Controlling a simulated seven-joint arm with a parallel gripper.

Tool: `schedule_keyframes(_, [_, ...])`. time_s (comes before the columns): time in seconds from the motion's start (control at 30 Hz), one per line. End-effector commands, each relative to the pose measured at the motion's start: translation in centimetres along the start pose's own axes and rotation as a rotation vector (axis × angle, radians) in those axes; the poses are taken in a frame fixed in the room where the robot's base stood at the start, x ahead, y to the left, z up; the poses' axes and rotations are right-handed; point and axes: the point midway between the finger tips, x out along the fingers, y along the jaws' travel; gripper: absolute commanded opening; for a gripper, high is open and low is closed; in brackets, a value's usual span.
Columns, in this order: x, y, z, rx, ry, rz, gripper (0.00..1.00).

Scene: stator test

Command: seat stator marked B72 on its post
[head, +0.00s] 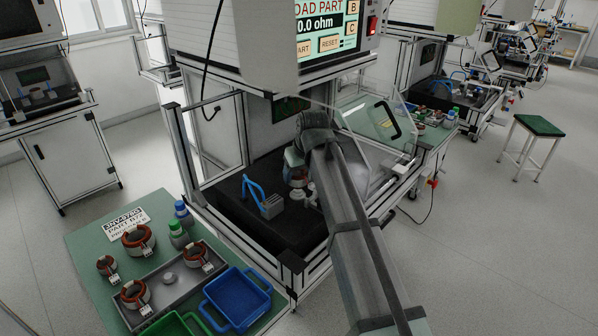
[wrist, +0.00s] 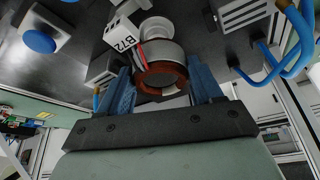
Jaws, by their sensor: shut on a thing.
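My gripper (wrist: 160,86) is shut on a stator (wrist: 160,72), a grey ring with a copper-red winding, held between its two blue fingers. A white tag reading B72 (wrist: 122,36) hangs beside it in the wrist view. A pale round post (wrist: 157,27) shows just beyond the stator; I cannot tell whether the two touch. In the head view my gripper (head: 298,165) is inside the test cell, with the held stator (head: 298,180) low over the dark cell floor and partly hidden by my arm. Pale fixture parts (head: 311,192) stand close by it.
A grey slotted block (head: 271,207) and a blue hose (head: 252,186) stand left of the stator. A clear guard (head: 370,120) is at the right. The left table holds a tray (head: 186,287) with tagged stators, bottles, and a blue bin (head: 237,298). The screen (head: 325,25) reads 0.0 ohm.

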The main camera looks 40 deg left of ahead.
Motion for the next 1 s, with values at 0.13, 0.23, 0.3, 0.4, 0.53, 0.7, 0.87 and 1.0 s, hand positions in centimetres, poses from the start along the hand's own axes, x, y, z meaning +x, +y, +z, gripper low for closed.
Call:
schedule_keyframes(0.13, [0.0, 0.0, 0.0, 0.0, 0.001, 0.0, 0.2])
schedule_keyframes(0.23, [0.1, 0.0, 0.0, 0.0, 0.001, 0.0, 0.2])
schedule_keyframes(0.3, [0.2, 0.0, 0.1, 0.0, 0.0, 0.0, 0.2])
schedule_keyframes(0.4, [0.4, 0.0, 0.2, 0.0, 0.0, 0.0, 0.2])
schedule_keyframes(0.53, [0.7, 0.0, 0.3, 0.0, 0.0, 0.0, 0.2])
schedule_keyframes(0.7, [1.0, 0.0, 0.5, 0.0, 0.0, 0.0, 0.2])
schedule_keyframes(0.87, [1.4, 0.0, 0.6, 0.0, 0.0, 0.0, 0.2])
schedule_keyframes(1.0, [1.7, 0.0, 0.7, 0.0, 0.001, 0.0, 0.2])
